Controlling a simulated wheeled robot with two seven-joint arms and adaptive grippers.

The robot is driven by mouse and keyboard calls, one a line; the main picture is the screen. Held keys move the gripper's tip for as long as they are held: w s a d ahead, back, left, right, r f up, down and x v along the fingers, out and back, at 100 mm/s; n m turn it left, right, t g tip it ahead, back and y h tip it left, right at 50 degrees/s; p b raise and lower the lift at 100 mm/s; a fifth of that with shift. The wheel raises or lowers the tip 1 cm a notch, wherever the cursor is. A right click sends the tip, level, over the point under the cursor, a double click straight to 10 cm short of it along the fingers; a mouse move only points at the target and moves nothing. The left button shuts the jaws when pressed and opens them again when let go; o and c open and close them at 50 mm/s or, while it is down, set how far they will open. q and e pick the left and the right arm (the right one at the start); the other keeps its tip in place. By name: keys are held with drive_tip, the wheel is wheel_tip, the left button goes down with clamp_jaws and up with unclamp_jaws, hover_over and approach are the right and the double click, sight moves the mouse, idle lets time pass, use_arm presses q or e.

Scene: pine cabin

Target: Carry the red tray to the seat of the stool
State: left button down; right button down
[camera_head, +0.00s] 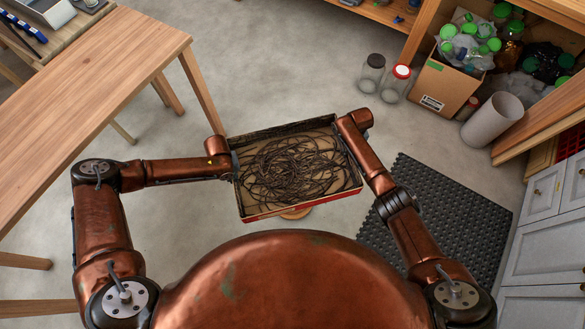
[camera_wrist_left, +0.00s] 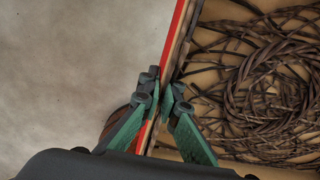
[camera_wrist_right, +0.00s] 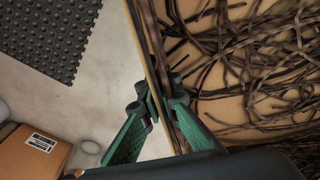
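The red tray (camera_head: 325,202) is in front of my body in the head view, with red outer sides and a tan inside. It holds a tangle of dark brown strands. My left gripper (camera_head: 234,165) is shut on its left wall; the left wrist view shows the green fingers on both sides of the red-edged wall (camera_wrist_left: 172,50). My right gripper (camera_wrist_right: 160,98) is shut on the opposite wall (camera_wrist_right: 140,35), one finger inside and one outside. A round wooden piece (camera_head: 297,214), perhaps the stool seat, peeks out below the tray's near edge; the tray hides the rest.
A wooden table (camera_head: 90,75) stands at the left. A black studded mat (camera_head: 460,215) lies on the floor at the right. Two jars (camera_head: 371,75), a cardboard box (camera_head: 440,88) and a grey cylinder (camera_head: 492,120) stand at the back right. Grey cabinets (camera_head: 550,240) line the right edge.

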use_arm(q)
drive_tip(key=shift+s+a+f, duration=0.1)
drive_tip(key=shift+a+f, duration=0.05)
drive_tip(key=shift+f, duration=0.45)
use_arm(e)
drive_tip(key=shift+d+f, duration=0.15)
drive_tip(key=shift+f, duration=0.4)
use_arm(q)
drive_tip(key=c, duration=2.5)
unclamp_jaws()
drive_tip(key=shift+r, duration=0.2)
use_arm(e)
drive_tip(key=c, duration=2.5)
unclamp_jaws()
drive_tip(key=shift+r, duration=0.2)
use_arm(q)
drive_tip(key=o, duration=0.3)
drive_tip(key=shift+r, duration=0.1)
use_arm(e)
drive_tip(key=o, duration=0.3)
use_arm(q)
drive_tip(key=shift+o, duration=0.2)
use_arm(e)
drive_tip(key=shift+o, duration=0.2)
use_arm(q)
drive_tip(key=shift+r, duration=0.1)
